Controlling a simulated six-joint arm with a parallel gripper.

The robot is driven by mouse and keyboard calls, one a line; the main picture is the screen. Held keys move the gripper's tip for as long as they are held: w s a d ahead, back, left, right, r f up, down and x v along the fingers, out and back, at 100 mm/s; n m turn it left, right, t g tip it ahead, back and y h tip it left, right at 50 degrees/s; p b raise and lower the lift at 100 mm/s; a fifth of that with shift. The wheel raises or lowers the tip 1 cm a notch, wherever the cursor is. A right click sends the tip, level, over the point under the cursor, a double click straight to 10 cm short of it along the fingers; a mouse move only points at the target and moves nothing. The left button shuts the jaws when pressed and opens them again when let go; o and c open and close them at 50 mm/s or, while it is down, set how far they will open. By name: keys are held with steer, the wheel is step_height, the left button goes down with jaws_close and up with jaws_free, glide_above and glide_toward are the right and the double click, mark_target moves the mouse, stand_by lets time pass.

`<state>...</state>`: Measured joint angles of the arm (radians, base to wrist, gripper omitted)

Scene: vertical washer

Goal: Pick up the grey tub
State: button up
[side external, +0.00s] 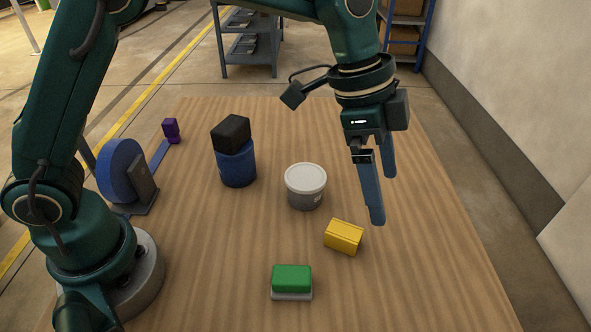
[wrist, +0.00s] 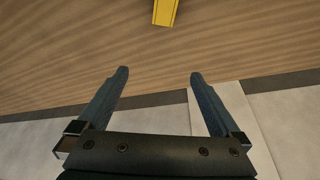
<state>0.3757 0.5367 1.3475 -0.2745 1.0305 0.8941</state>
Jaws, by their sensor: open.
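The grey tub (side external: 305,197) with a pale lid stands upright near the middle of the wooden table in the side view. My gripper (side external: 384,200) is open and empty, in the air to the right of the tub and apart from it. Its two blue fingers point down. In the wrist view my gripper (wrist: 158,75) shows its fingers spread with nothing between them. The tub is not in the wrist view.
A yellow block (side external: 343,237), also in the wrist view (wrist: 165,11), lies in front of the tub. A green block (side external: 292,280) is nearer the camera. A blue can with a black block (side external: 232,133) on top stands left of the tub. A blue wheel (side external: 122,170) stands far left.

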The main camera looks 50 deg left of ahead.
step_height(320, 180, up, 4)
steer(key=m+t+y, duration=0.6)
steer(key=m+t, duration=0.6)
steer(key=m, duration=0.9)
glide_above(294, 191)
steer(key=f, duration=1.4)
steer(key=shift+s+d+f, duration=0.1)
steer(key=shift+s+f, duration=0.2)
steer(key=shift+x, duration=3.8)
steer(key=shift+s, duration=0.1)
steer(key=c, duration=1.2)
